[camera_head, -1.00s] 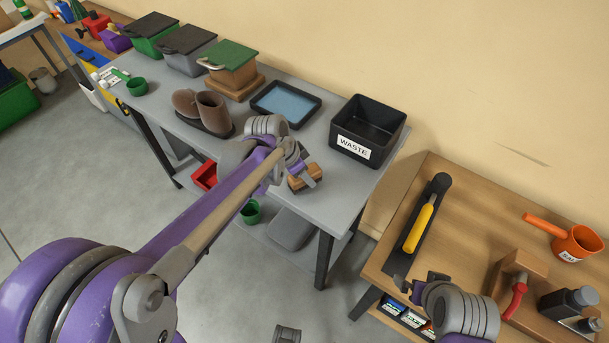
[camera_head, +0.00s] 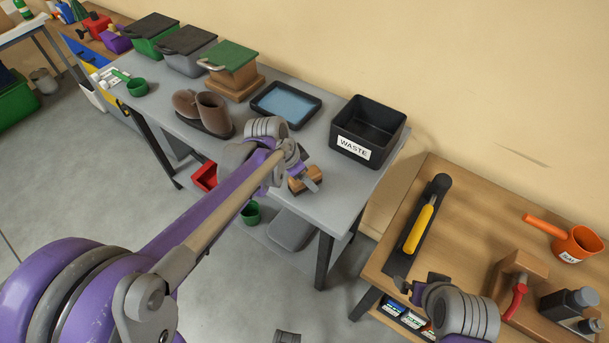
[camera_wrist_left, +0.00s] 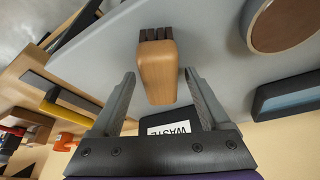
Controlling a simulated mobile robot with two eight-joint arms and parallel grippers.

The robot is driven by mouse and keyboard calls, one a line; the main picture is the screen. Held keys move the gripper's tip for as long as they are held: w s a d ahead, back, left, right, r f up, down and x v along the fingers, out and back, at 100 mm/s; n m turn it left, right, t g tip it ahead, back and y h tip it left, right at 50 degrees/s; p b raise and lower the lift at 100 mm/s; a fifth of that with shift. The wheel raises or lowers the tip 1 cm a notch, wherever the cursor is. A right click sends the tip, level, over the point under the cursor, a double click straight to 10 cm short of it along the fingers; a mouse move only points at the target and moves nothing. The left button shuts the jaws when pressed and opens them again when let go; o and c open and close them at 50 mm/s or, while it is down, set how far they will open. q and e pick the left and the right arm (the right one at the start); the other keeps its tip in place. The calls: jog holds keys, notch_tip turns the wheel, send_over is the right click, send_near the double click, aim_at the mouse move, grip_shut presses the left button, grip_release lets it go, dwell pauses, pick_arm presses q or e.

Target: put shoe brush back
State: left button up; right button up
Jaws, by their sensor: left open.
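The shoe brush, a wooden block with dark bristles (camera_wrist_left: 157,70), is on the grey table near its front edge. In the head view the brush (camera_head: 297,185) is partly hidden by my left gripper (camera_head: 305,180). In the left wrist view my left gripper (camera_wrist_left: 159,74) is open, with one finger on each side of the brush and gaps between; I cannot tell how far down the fingers reach. My right gripper (camera_head: 419,281) is over the front left of the wooden table; its fingers look apart and empty.
On the grey table (camera_head: 340,190) stand a black WASTE bin (camera_head: 365,130), a blue-lined tray (camera_head: 286,103), brown boots (camera_head: 207,110) and lidded boxes (camera_head: 232,65). The wooden table (camera_head: 465,240) holds a yellow-handled tool (camera_head: 419,228) and an orange scoop (camera_head: 572,243).

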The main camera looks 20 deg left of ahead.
pick_arm(q)
jog(key=p+v, duration=0.1)
jog(key=v, duration=1)
jog(key=s+a+f+n+t+y, duration=0.1)
jog(key=s+f+n, duration=0.3)
jog(key=s, duration=0.4)
jog(key=s+f+n+t+y, duration=0.1)
jog(key=s+f+n, duration=0.3)
jog(key=s, duration=0.5)
jog(key=shift+s+a+f+n+y, duration=0.25)
jog(key=shift+a+f+n+y, duration=0.1)
jog(key=shift+y, duration=0.25)
jog(key=shift+w+r, duration=0.15)
jog(key=shift+r, duration=0.25)
